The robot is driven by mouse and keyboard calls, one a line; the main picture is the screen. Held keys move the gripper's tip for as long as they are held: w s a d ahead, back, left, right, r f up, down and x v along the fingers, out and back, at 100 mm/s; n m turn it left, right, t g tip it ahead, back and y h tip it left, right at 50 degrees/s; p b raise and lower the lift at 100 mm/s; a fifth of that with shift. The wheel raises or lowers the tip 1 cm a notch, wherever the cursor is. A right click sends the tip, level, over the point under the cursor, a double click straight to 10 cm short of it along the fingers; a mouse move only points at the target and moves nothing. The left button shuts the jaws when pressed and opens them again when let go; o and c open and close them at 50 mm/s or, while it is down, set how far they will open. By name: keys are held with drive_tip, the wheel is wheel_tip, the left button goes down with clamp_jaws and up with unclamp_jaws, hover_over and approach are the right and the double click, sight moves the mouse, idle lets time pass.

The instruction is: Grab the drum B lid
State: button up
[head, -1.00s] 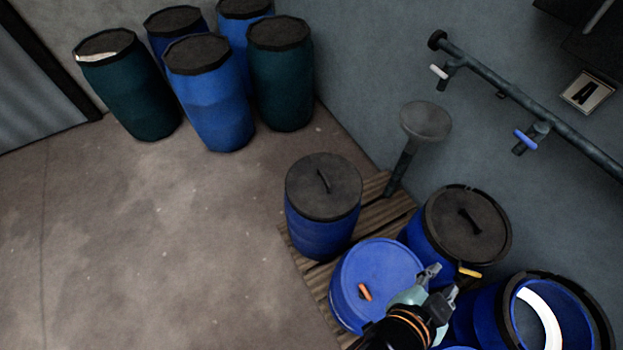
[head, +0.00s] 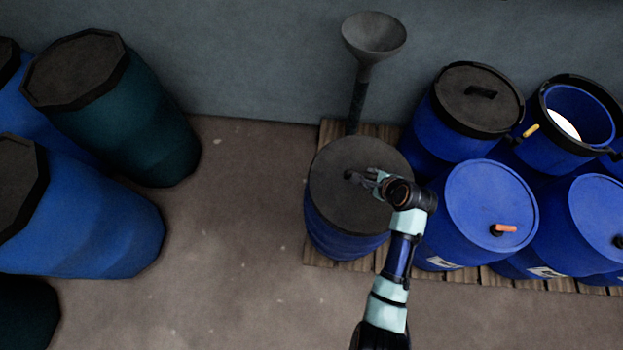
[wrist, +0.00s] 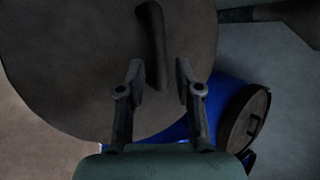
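A round dark lid (head: 335,205) with a bar handle lies on a blue drum (head: 340,243) at the left end of the pallet. My gripper (head: 366,179) is over this lid, at its handle. In the wrist view the lid (wrist: 60,60) fills the upper left. Its handle (wrist: 150,22) reaches down between the two fingers of my gripper (wrist: 159,68). The fingers are apart, with a gap on each side of the handle. I cannot tell how far the fingertips are above the lid. No letter B shows, so I cannot confirm which drum this is.
A grey funnel (head: 373,38) on a pipe stands behind the drum. A dark-lidded drum (head: 475,90), an open drum (head: 585,100) and blue-topped drums (head: 490,200) stand to the right. Green and blue drums (head: 110,110) stand at the left, with bare floor between.

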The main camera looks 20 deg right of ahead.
sight(366, 175)
drive_tip(key=shift+s+d+f, duration=0.15)
drive_tip(key=shift+d+f, duration=0.1)
drive_tip(key=shift+d, duration=0.25)
drive_tip(key=b+x, duration=0.1)
drive_tip(key=x, duration=0.2)
drive_tip(key=b+x, duration=0.1)
drive_tip(key=x, duration=0.3)
drive_tip(key=shift+a+f+b, duration=0.15)
drive_tip(key=shift+a+b, duration=0.1)
drive_tip(key=shift+b, duration=0.1)
clamp_jaws()
